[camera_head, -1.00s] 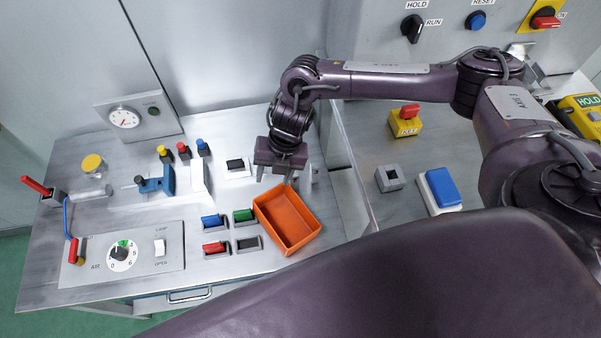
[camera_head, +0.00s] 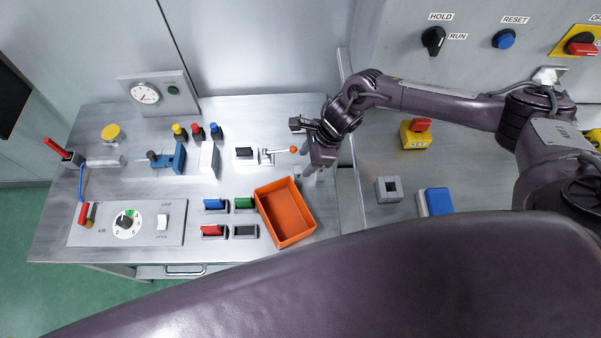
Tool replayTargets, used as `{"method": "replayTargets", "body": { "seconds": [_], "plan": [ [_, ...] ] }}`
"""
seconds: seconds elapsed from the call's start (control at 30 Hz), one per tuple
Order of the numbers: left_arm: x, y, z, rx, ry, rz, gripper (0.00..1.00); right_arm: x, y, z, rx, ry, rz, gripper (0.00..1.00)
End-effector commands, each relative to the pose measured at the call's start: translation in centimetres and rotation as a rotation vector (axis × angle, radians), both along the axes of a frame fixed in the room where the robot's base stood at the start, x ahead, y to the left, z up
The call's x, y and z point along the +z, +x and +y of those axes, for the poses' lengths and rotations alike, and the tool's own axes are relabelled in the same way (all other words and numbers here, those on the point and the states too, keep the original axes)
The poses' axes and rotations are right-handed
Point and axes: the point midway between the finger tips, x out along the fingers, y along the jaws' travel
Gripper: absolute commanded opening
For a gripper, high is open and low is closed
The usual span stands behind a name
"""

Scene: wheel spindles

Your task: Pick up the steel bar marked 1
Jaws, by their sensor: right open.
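I cannot make out a steel bar marked 1; no such number is readable. A grey metal bar-like piece (camera_head: 105,161) lies at the left of the steel bench, below a yellow round cap. A small grey piece (camera_head: 298,172) sits just behind the orange tray, partly hidden by my right gripper. My right gripper (camera_head: 311,170) is open and seems empty, pointing down just behind the tray's right back corner. Its height above the bench is hard to judge. My left gripper is not in view.
An orange tray (camera_head: 286,212) looks empty. A lever with an orange ball (camera_head: 292,150) stands close left of my right gripper. Blue, green, red and black switches (camera_head: 215,204) lie left of the tray. A blue clamp (camera_head: 168,158) and white block (camera_head: 208,158) stand further left.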

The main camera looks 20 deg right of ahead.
Motion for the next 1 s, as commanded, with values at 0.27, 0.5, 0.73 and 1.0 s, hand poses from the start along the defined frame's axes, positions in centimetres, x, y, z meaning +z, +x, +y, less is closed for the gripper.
{"method": "replayTargets", "body": {
  "seconds": [0.27,0.5,0.73,1.0],
  "plan": [
    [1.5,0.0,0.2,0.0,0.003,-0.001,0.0,-2.6,0.0,0.8,-0.003,-0.001,0.005,0.49],
    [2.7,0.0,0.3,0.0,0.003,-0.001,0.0,-5.8,0.1,1.6,-0.003,-0.001,0.005,0.49],
    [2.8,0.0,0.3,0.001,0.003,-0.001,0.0,-6.7,0.2,2.0,-0.002,-0.001,0.001,0.49],
    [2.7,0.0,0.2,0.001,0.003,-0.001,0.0,-6.7,0.2,1.9,-0.003,-0.001,0.001,0.33]
  ]
}}
